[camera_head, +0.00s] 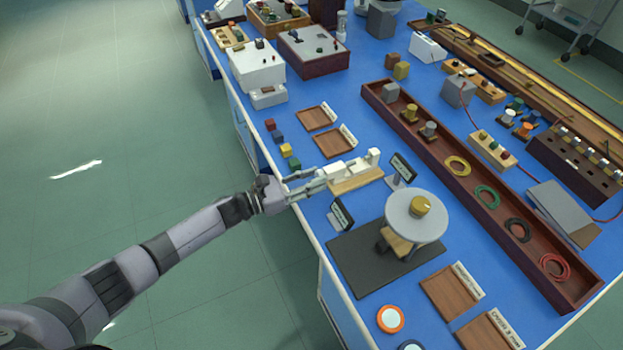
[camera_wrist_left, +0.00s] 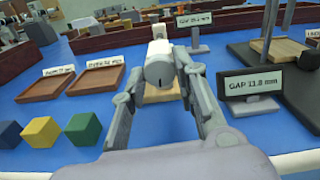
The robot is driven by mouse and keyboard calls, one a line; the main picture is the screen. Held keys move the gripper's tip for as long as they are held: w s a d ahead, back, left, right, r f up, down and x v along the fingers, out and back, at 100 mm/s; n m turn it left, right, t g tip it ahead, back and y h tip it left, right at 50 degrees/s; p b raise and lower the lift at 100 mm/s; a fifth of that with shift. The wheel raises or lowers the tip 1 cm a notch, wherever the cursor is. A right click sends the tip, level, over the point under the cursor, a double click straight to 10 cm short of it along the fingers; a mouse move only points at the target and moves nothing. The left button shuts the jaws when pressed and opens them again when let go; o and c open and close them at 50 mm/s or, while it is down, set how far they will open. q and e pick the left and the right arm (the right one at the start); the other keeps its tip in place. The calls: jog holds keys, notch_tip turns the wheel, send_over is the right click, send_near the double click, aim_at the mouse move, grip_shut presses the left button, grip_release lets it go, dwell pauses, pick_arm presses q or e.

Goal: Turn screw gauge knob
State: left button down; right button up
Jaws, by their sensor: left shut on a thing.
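The screw gauge (camera_head: 352,172) is a white device on a light wooden base, near the left edge of the blue bench. Its pale round knob (camera_wrist_left: 160,70) faces me in the left wrist view, with a dark mark on its end. My left gripper (camera_head: 322,178) reaches in from the left, its fingers on both sides of the knob and shut on it. In the left wrist view the fingers (camera_wrist_left: 178,80) flank the knob, and the gauge behind is largely hidden. My right gripper is not in view.
A small display reading about "GAP 11.8 mm" (camera_wrist_left: 252,85) stands right of the gripper. Another gap display (camera_wrist_left: 192,22) stands behind the gauge. Coloured cubes (camera_head: 286,150) and wooden trays (camera_head: 334,142) lie beyond the gripper. A round-topped stand (camera_head: 416,222) is nearby on a dark mat (camera_head: 360,275).

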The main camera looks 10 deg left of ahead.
pick_arm(q)
jog(key=n+b, duration=0.1)
jog(key=n, duration=0.2)
jog(key=shift+f+n+b, duration=0.1)
jog(key=shift+n+b, duration=0.25)
jog(key=shift+n, duration=0.05)
jog(key=n+b, duration=0.1)
jog(key=n, duration=0.2)
jog(key=shift+n, duration=0.3)
jog(key=n, duration=0.4)
jog(key=shift+n, duration=0.3)
jog(key=n, duration=0.4)
jog(key=shift+n, duration=0.3)
jog(key=n, duration=0.5)
jog(key=shift+r+p, duration=0.2)
jog(key=shift+p, duration=0.15)
jog(key=n+p, duration=0.1)
jog(key=n, duration=0.4)
jog(key=shift+n, duration=0.4)
jog(key=n, duration=0.5)
jog(key=shift+p, duration=0.3)
jog(key=shift+n, duration=2.5)
jog(key=shift+f, duration=0.1)
